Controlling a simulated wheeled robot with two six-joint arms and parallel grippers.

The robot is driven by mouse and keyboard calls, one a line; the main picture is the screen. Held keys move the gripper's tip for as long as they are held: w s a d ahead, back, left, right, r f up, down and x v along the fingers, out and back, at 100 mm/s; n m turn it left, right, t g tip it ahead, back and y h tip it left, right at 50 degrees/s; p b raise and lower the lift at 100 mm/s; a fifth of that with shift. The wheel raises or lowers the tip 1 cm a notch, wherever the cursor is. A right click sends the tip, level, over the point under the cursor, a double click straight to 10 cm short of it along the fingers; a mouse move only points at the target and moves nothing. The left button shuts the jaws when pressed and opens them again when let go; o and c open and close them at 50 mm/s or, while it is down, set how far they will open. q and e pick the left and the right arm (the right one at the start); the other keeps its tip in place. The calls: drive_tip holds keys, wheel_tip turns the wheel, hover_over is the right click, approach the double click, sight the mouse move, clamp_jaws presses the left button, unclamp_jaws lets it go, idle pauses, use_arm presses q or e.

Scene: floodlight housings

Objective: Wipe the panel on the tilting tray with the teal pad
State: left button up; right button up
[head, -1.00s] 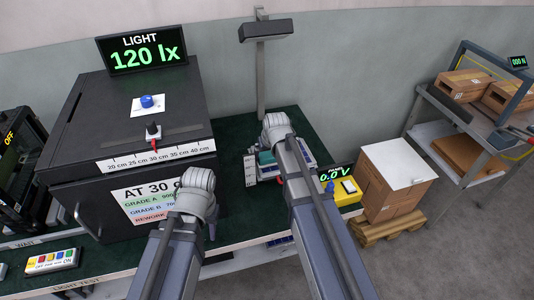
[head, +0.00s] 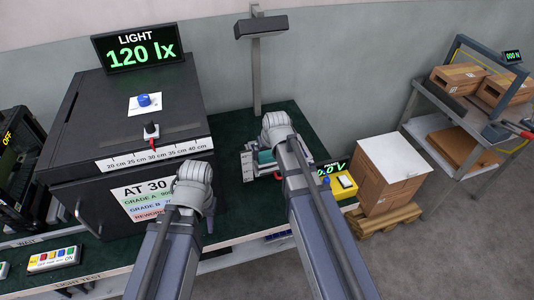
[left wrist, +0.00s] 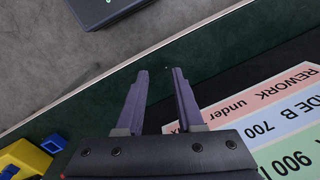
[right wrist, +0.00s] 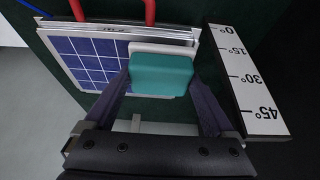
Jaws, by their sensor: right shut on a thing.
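The teal pad (right wrist: 160,75), with a pale backing, is gripped between the fingers of my right gripper (right wrist: 160,82). The pad also shows as a small teal patch in the head view (head: 265,156), mostly behind my right wrist. The blue gridded panel (right wrist: 85,62) lies on the tilting tray (right wrist: 165,32), left of the pad in the right wrist view. The pad overlaps the panel's right edge there; I cannot tell whether they touch. My left gripper (left wrist: 160,72) is open and empty, before the black box's grade label (left wrist: 280,115).
An angle scale (right wrist: 247,80) stands right of the pad. Red clamp-like handles (right wrist: 150,10) rise behind the panel. The large black light box (head: 110,150) fills the left of the bench, and a lamp post (head: 257,70) stands behind the tray. A yellow switch box (head: 346,185) is to its right.

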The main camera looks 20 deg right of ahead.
drive_tip(key=shift+r+p, duration=1.8)
drive_tip(key=shift+r, duration=0.4)
drive_tip(key=shift+r, duration=0.1)
wheel_tip(320, 180, up, 3)
drive_tip(key=p, duration=0.3)
